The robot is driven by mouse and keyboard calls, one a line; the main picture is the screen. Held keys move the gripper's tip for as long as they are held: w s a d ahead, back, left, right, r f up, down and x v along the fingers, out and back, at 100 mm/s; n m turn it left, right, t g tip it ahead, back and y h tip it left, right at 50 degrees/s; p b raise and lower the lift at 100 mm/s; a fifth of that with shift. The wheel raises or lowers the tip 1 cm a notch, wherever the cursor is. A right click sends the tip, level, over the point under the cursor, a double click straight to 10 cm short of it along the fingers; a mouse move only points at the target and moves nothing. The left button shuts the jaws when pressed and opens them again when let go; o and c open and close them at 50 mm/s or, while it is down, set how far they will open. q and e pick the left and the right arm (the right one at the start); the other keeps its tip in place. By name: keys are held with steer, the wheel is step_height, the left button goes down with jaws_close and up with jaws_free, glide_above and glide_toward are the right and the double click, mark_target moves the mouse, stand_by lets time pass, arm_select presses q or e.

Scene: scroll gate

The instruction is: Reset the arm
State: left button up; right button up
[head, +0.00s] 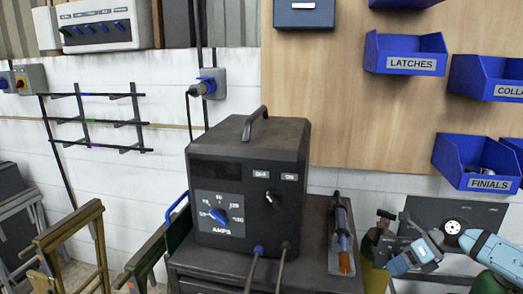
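My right arm (494,253) comes in at the lower right edge in the head view. Its gripper (412,255) is in front of a dark panel, to the right of the black welding machine (247,190) and apart from it. It is small and seen at an angle, so I cannot tell whether its fingers are open or shut. I see nothing clearly held in it. My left arm and gripper are not in view.
The machine, with an amps dial (220,216) and an off/on switch (272,199), stands on a dark cabinet (309,262). A torch-like tool (342,232) is beside it. Blue bins (405,53) hang at the upper right. Metal frames (72,243) stand at the lower left.

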steer(key=s+a+f+m+t+y, duration=0.4)
steer(key=s+f+m+t, duration=0.35)
steer(key=m, duration=0.35)
steer(key=s+d+f+m+h, duration=0.5)
steer(key=s+f+m, duration=0.2)
steer(key=s+m, duration=0.35)
steer(key=s+d+f+m+h, duration=0.5)
steer(key=s+f+m+h, duration=0.15)
steer(key=s+m, duration=0.45)
steer(key=s+a+f+m+t+y, duration=0.15)
steer(key=a+m, duration=0.55)
steer(key=a, duration=1.5)
step_height(320, 180, up, 12)
steer(key=p, duration=1.3)
steer(key=shift+s+a+f, duration=0.1)
